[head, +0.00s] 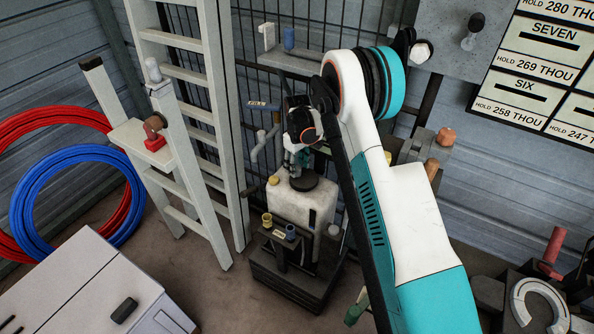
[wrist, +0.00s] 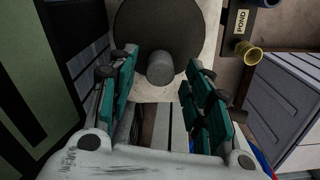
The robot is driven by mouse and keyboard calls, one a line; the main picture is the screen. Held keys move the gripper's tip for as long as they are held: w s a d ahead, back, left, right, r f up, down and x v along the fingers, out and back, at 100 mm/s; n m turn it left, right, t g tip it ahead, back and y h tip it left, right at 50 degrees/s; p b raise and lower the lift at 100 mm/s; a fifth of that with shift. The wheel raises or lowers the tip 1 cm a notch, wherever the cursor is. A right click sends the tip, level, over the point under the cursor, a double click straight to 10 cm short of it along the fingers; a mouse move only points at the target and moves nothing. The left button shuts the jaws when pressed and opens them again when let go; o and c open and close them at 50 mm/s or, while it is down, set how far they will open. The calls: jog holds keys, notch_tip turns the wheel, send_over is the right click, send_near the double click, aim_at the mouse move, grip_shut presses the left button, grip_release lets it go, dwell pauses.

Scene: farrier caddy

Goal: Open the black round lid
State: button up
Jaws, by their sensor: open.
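The black round lid (head: 305,182) sits on top of a white tank (head: 297,208) in the head view. In the wrist view the lid (wrist: 150,22) is a dark disc with a grey round knob (wrist: 160,68) at its near side. My gripper (wrist: 161,72) is open, its green-padded fingers to the left and right of the knob, with visible gaps on both sides. In the head view my gripper (head: 297,163) points down just above the lid; my arm hides part of the tank's right side. I cannot tell the exact height of the fingertips above the knob.
A yellow cup (head: 267,220) and a blue cap (head: 290,232) are on the dark stand (head: 290,285) in front of the tank. A white ladder (head: 205,130) stands to the left. A pipe with a FILL tag (head: 262,104) is behind the tank. A white cabinet (head: 95,290) is front left.

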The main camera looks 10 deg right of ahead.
notch_tip(320, 180, down, 2)
jog(key=shift+f, duration=0.1)
grip_shut()
jog(key=shift+r, duration=0.2)
